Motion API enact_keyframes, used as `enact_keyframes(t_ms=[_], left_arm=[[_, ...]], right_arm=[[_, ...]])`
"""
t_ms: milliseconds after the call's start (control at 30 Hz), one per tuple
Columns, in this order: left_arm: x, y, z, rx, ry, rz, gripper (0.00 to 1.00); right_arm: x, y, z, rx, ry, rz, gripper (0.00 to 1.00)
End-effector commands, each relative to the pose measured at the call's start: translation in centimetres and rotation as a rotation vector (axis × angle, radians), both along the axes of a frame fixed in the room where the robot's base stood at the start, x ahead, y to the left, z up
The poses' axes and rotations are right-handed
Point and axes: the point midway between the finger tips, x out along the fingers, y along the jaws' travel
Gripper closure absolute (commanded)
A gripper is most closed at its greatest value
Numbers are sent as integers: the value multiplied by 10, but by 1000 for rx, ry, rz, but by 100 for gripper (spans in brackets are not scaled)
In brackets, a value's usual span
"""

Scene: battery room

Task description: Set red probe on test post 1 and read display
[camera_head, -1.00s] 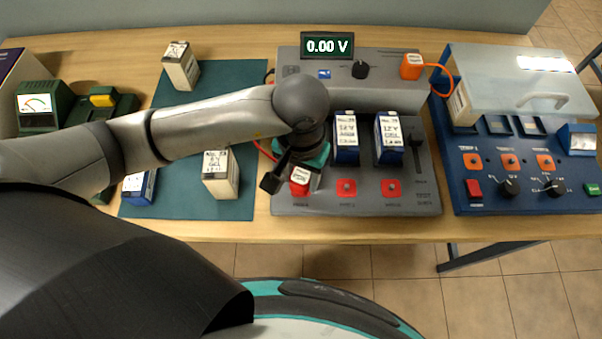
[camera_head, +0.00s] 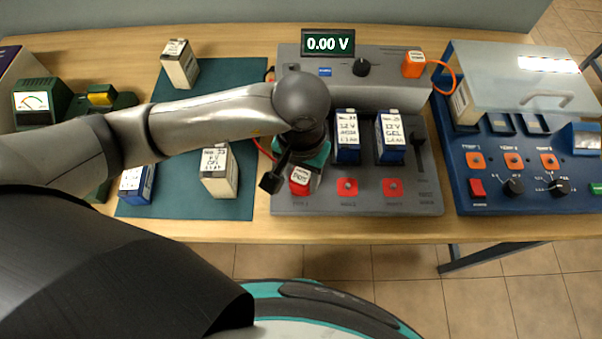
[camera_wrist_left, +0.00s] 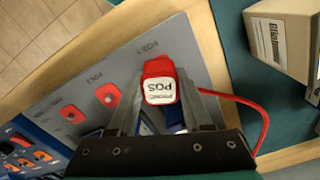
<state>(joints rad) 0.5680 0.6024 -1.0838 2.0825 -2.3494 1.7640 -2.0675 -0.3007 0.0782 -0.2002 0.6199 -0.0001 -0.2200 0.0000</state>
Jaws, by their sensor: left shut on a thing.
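The red probe (camera_head: 300,181), labelled POS, is at the front left of the grey test station (camera_head: 325,205). It also shows in the left wrist view (camera_wrist_left: 160,82), between the fingers. My left gripper (camera_head: 287,178) is shut on it from above. Two red test posts (camera_head: 347,188) (camera_head: 393,188) are bare to its right. The probe stands in line with them, where the leftmost post would be; that post is hidden, and I cannot tell whether the probe touches it. The display (camera_head: 328,43) reads 0.00 V. My right gripper is not in view.
Two blue-and-white batteries (camera_head: 347,140) (camera_head: 390,140) stand on the station behind the posts. An orange probe (camera_head: 414,64) sits at its back right. Several batteries stand around the teal mat (camera_head: 190,95). A blue tester with a clear lid (camera_head: 515,85) is to the right.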

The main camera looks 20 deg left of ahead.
Motion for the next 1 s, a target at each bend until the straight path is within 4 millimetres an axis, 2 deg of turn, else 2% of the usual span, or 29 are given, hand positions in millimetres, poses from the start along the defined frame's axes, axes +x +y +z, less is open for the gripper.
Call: enact_keyframes(t_ms=[367,400,500,767,1000], left_arm=[[0,0,-8,-1,-1,0,100],[0,0,-8,-1,0,0,49],[0,0,-7,-1,0,0,38],[0,0,-6,0,0,0,38],[0,0,12,0,-2,-1,38]], right_arm=[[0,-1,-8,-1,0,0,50],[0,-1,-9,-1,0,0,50],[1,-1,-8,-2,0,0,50],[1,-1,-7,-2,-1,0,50],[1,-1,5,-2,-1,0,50]])
